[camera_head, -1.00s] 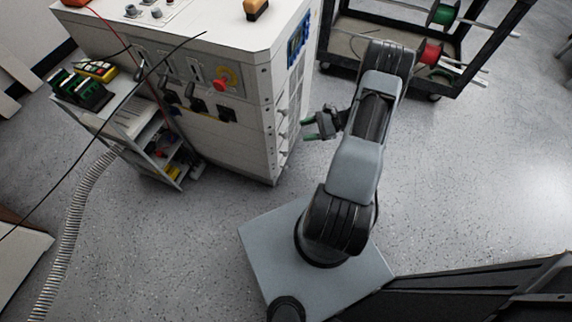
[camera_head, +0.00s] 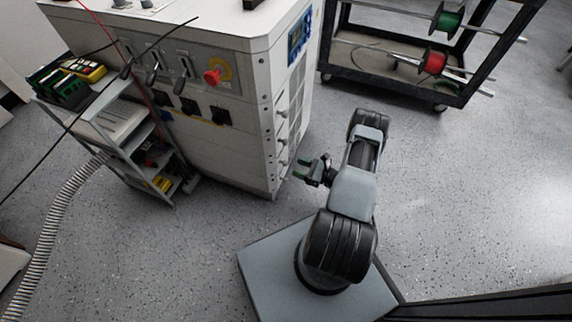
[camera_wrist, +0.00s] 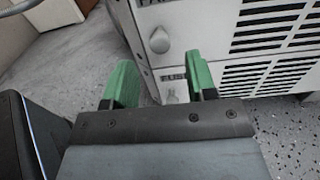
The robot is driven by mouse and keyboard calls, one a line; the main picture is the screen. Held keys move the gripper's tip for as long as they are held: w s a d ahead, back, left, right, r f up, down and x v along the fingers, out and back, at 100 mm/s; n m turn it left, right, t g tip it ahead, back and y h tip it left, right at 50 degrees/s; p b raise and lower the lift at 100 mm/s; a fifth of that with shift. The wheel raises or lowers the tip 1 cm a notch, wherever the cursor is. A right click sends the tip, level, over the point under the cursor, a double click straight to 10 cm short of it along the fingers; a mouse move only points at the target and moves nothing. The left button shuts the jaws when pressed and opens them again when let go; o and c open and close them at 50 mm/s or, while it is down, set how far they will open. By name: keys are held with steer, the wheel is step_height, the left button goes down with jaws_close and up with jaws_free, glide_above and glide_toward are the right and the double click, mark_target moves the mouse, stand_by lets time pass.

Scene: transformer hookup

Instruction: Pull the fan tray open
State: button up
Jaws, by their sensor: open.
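The white cabinet (camera_head: 235,75) has a side face with several drawer fronts and pale knobs. In the wrist view, one drawer front (camera_wrist: 205,30) has black vent slots, a round knob (camera_wrist: 160,40) and partly cut-off lettering at its top edge. It looks like the fan tray, but the label is not fully readable. A lower front with a small label (camera_wrist: 172,77) and another knob shows behind the fingers. My gripper (camera_head: 302,169) is open and empty, just off the lower part of that face. Its green fingers (camera_wrist: 160,65) point at the cabinet, below the upper knob.
A black cart with a green spool (camera_head: 446,20) and a red spool (camera_head: 433,62) stands at the back right. A small shelf unit (camera_head: 125,120) and a ribbed hose (camera_head: 62,205) are at the left. The floor right of my arm is clear.

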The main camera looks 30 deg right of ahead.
mark_target(286, 162)
steer(key=shift+b+x, duration=0.5)
steer(key=shift+x, duration=2.6)
jaws_close()
